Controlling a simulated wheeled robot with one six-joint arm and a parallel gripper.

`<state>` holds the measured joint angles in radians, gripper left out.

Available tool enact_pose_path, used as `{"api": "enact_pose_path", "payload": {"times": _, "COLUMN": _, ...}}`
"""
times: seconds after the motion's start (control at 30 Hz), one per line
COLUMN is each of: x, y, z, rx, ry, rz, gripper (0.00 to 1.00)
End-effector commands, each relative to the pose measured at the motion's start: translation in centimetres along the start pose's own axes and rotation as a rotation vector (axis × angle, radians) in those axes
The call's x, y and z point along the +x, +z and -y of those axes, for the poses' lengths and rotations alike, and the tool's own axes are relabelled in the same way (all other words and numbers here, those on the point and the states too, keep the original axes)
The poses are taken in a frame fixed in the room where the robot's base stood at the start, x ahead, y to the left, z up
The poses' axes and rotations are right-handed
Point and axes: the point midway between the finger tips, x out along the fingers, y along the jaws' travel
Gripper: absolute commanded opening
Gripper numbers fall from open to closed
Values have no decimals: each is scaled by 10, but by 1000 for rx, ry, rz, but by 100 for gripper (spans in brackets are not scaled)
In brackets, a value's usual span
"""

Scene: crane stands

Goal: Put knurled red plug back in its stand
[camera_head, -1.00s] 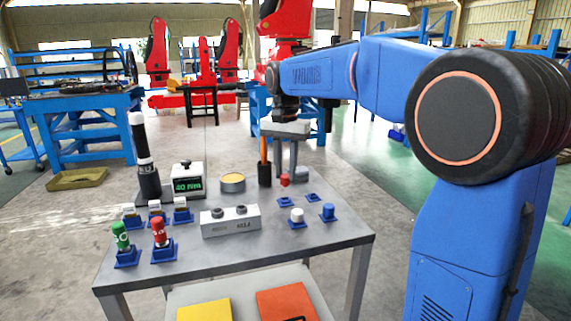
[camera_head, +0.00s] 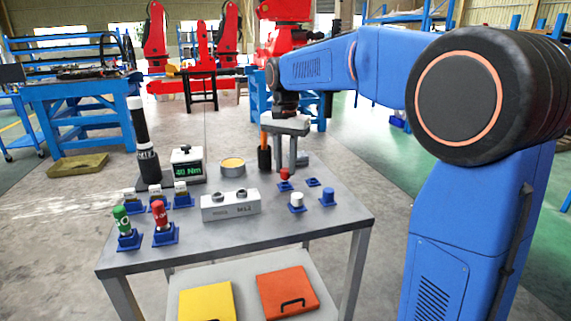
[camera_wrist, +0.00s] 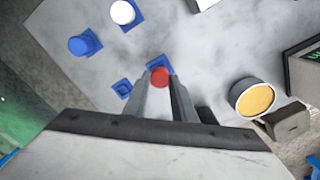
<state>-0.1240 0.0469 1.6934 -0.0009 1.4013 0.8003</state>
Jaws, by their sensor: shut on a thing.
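The small red plug (camera_wrist: 159,77) is between the two grey fingers of my gripper (camera_wrist: 162,84) in the wrist view, and the gripper is shut on it. In the head view the red plug (camera_head: 285,173) is upright at the tips of my gripper (camera_head: 287,162). Directly below it is a blue square stand (camera_head: 285,187); I cannot tell whether the plug touches it. This stand (camera_wrist: 156,62) is partly hidden behind the plug in the wrist view. A second blue stand (camera_head: 312,182), empty, lies to its right and also shows in the wrist view (camera_wrist: 122,88).
A white plug (camera_head: 297,199) and a blue plug (camera_head: 328,195) sit in stands in front. A grey block (camera_head: 230,206), a yellow-topped tin (camera_head: 232,167) and a black holder (camera_head: 265,159) are left. Larger green (camera_head: 121,217) and red (camera_head: 160,214) pieces stand at front left.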

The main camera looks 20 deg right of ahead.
Motion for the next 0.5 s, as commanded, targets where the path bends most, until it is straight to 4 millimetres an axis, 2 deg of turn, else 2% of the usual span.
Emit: {"api": "enact_pose_path", "payload": {"times": 0.5, "x": 11, "y": 0, "z": 0, "rx": 0, "ry": 0, "rz": 0, "gripper": 0}}
